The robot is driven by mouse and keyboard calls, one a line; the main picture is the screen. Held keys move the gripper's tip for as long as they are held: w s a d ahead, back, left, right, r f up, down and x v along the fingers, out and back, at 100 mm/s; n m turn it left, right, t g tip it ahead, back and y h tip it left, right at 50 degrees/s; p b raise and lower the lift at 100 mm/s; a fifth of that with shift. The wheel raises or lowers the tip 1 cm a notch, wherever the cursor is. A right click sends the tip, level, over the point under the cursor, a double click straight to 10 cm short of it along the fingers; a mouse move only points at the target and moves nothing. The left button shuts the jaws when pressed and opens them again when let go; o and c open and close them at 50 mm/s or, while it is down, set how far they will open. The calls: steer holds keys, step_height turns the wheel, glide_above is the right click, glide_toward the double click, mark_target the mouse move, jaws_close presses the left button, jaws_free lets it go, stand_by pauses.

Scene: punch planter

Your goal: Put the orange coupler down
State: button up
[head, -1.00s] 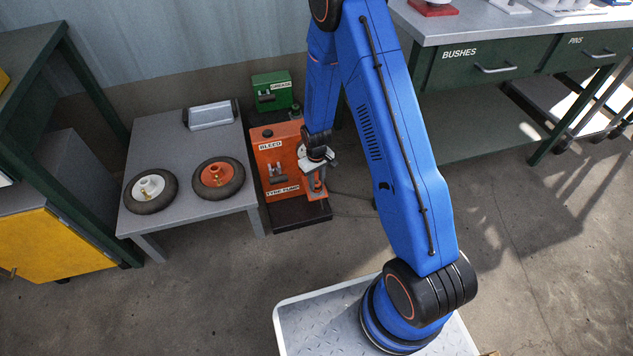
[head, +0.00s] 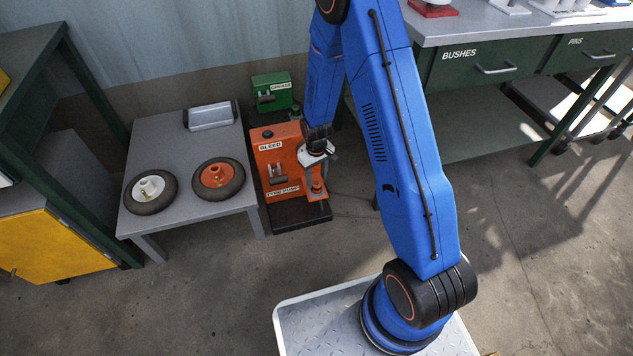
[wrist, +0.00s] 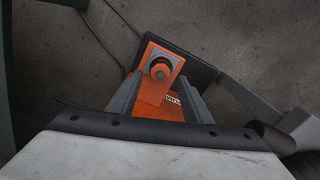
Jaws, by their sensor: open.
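The orange coupler (wrist: 160,69) sits upright at an orange bracket (wrist: 164,52) on the side of the orange tyre pump (head: 279,165). In the head view the coupler (head: 317,185) shows small, just below my gripper. My gripper (head: 318,172) is at the pump's right side, pointing down. In the wrist view my gripper (wrist: 157,98) is open, its two grey fingers apart on either side, with the coupler between and beyond their tips. I cannot tell whether the fingers touch anything. The lower part of the coupler is hidden.
A grey table (head: 182,215) with two wheels, one white-hubbed (head: 150,190) and one orange-hubbed (head: 218,177), stands left of the pump. A green grease box (head: 271,92) is behind the pump. A workbench (head: 490,70) is at right. The floor in front is clear.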

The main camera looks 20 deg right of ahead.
step_height(320, 180, up, 9)
step_height(320, 180, up, 13)
steer(key=t, duration=0.1)
glide_above(317, 183)
steer(key=s+d, duration=0.2)
steer(key=s, duration=0.2)
steer(key=s+d+r+m+t, duration=0.1)
steer(key=s+r, duration=0.3)
steer(key=r, duration=0.2)
steer(key=s+d+r+m, duration=0.1)
steer(key=s+r, duration=0.3)
steer(key=r, duration=0.3)
steer(key=s+d+r+t, duration=0.1)
steer(key=s+r, duration=0.4)
steer(key=s, duration=0.6)
steer(key=s+d+r+m+t, duration=0.1)
steer(key=s+r, duration=0.5)
steer(key=s, duration=0.5)
steer(key=shift+d+m+t, duration=0.3)
steer(key=shift+d+t, duration=0.05)
steer(key=shift+t, duration=0.05)
steer(key=shift+r, duration=0.1)
